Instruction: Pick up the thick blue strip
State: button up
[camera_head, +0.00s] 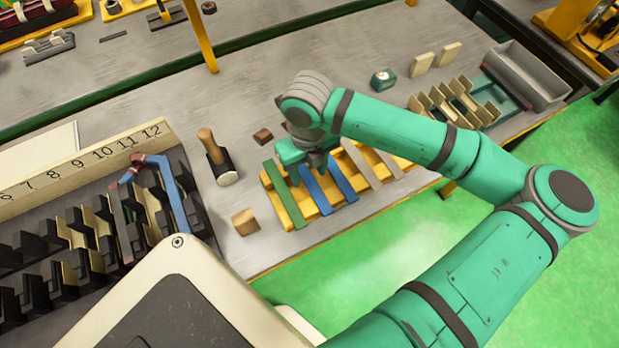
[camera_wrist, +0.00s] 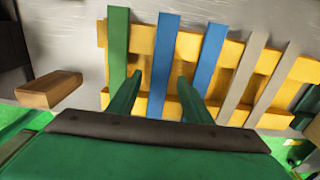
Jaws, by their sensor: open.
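Two blue strips lie side by side across a yellow slotted rack (camera_head: 297,217). The left blue strip (camera_head: 318,194) also shows in the wrist view (camera_wrist: 163,60). The right blue strip (camera_head: 343,180) shows there too (camera_wrist: 207,62). I cannot clearly tell which of the two is thicker. My gripper (camera_head: 308,170) is open and empty above the rack. In the wrist view its fingertips (camera_wrist: 159,80) appear on either side of the left blue strip, and I cannot tell how far above it they are. The gripper hides the upper part of this strip in the head view.
A green strip (camera_wrist: 118,45) lies left of the blue ones, and grey strips (camera_wrist: 244,75) lie to the right. A wooden block (camera_wrist: 48,90), a mallet (camera_head: 220,165) and a slotted stator (camera_head: 75,245) are on the left. A grey bin (camera_head: 525,75) stands far right.

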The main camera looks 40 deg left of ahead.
jog(key=shift+w+f, duration=0.1)
grip_shut()
jog(key=shift+s, duration=0.2)
